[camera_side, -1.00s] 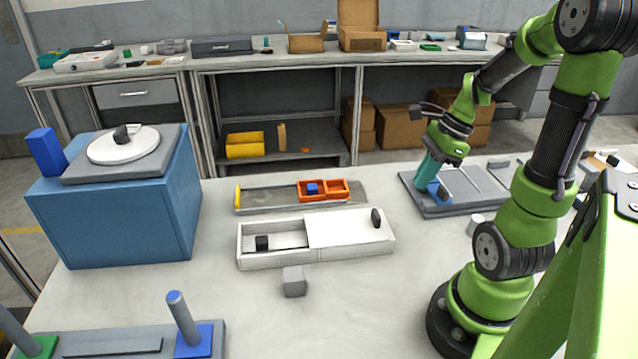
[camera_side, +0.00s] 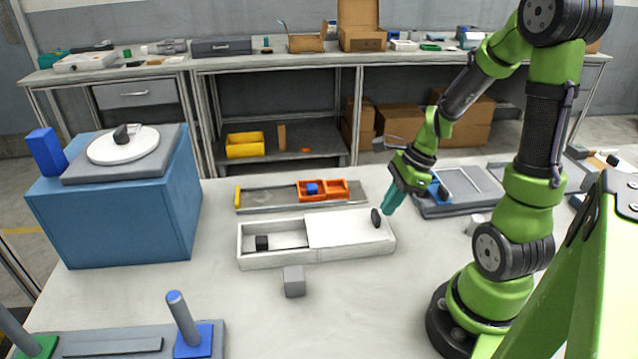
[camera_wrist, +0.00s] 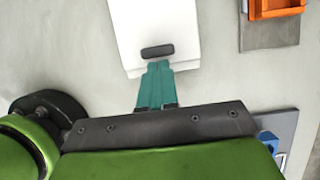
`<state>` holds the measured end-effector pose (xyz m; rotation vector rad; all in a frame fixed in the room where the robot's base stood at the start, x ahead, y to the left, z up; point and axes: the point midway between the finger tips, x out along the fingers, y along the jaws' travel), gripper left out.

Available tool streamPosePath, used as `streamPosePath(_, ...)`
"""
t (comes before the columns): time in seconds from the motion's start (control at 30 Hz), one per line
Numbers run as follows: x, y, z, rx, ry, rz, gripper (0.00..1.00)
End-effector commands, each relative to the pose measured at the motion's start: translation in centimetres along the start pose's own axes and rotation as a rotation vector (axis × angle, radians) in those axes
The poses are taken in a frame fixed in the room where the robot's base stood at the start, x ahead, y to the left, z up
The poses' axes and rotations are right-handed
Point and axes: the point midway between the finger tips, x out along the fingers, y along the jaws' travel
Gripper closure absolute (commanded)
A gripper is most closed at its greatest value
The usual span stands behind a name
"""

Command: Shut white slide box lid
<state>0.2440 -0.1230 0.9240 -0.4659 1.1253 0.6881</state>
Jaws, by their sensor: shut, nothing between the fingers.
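The white slide box (camera_side: 277,260) lies on the table, its left part open with a black block (camera_side: 262,243) inside. Its white lid (camera_side: 345,229) covers the right part and has a dark upright knob (camera_side: 376,218) near its right end. In the wrist view the lid (camera_wrist: 155,22) and the knob (camera_wrist: 157,51) are straight ahead of the fingers. My gripper (camera_side: 390,207) has teal fingers, shut and empty, just right of the knob. In the wrist view the fingertips (camera_wrist: 158,66) are right by the knob; I cannot tell whether they touch it.
A grey tray with an orange bin (camera_side: 323,190) lies behind the box. A grey cube (camera_side: 294,281) sits in front of it. A grey board with a blue part (camera_side: 440,188) is at the right. A blue cabinet (camera_side: 115,215) stands at the left.

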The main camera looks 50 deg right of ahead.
Motion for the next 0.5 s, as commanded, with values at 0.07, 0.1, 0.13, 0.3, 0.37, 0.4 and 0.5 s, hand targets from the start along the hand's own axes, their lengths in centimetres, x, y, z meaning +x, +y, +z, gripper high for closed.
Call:
streamPosePath(0.07,0.0,0.0,0.1,-0.001,0.000,0.000,1.00)
streamPosePath(0.1,0.1,0.0,0.2,-0.002,0.000,0.000,1.00)
streamPosePath(0.13,0.1,0.0,0.4,-0.003,0.000,0.001,1.00)
streamPosePath(0.3,1.1,0.1,2.7,-0.009,0.000,0.004,1.00)
streamPosePath(0.37,1.6,0.1,3.9,-0.010,0.000,0.004,1.00)
streamPosePath(0.4,2.0,0.1,4.8,-0.010,0.000,0.005,1.00)
streamPosePath(0.5,2.9,0.2,7.2,-0.010,0.000,0.005,1.00)
